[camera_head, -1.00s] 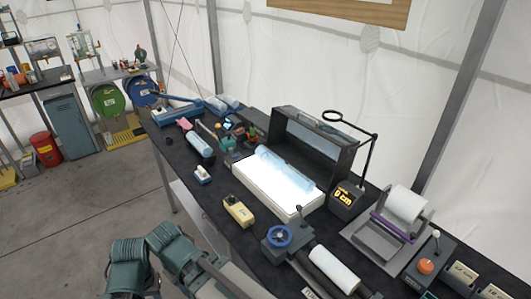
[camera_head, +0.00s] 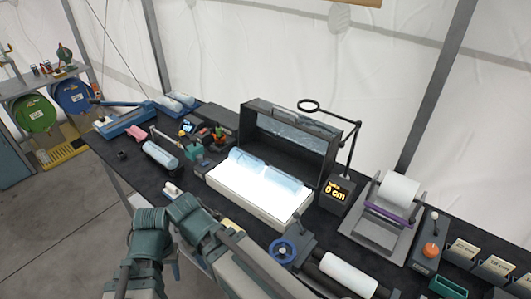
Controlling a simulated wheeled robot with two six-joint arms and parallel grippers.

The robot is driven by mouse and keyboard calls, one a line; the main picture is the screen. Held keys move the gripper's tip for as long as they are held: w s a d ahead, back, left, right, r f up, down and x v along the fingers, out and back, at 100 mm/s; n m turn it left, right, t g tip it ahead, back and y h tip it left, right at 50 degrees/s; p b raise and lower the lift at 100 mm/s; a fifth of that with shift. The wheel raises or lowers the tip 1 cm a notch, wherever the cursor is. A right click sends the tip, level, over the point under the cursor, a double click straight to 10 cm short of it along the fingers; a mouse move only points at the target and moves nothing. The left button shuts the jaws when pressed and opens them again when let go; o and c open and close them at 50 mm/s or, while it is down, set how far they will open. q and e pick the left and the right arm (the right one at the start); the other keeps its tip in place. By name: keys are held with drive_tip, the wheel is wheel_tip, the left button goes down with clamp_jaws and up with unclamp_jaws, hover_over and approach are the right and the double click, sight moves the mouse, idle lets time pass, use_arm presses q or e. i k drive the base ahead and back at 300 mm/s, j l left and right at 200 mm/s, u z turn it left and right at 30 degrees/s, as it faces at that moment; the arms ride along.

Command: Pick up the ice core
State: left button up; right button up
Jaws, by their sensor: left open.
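A clear, pale-blue ice core (camera_head: 265,168) lies lengthwise on the bright white light box (camera_head: 240,205) in the middle of the bench. Another pale cylinder (camera_head: 160,154) lies in a dark holder to its left. My left arm comes up from the bottom, with its teal joints in front of the bench's near edge. My left gripper is open and apart from the core; its fingertips are hard to make out. My right gripper is not in view.
A dark hood (camera_head: 300,140) stands behind the light box. A magnifier on an arm (camera_head: 350,148) and a display box (camera_head: 337,193) stand to its right. A blue handwheel clamp (camera_head: 284,250) and a white roll (camera_head: 348,273) are at the near right. Tools crowd the left end.

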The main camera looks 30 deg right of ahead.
sight(247, 160)
drive_tip(key=i+j+z, duration=0.2)
drive_tip(key=z, duration=0.25)
drive_tip(key=i+j+z, duration=0.6)
drive_tip(key=j+z, duration=0.2)
drive_tip(key=z, duration=0.15)
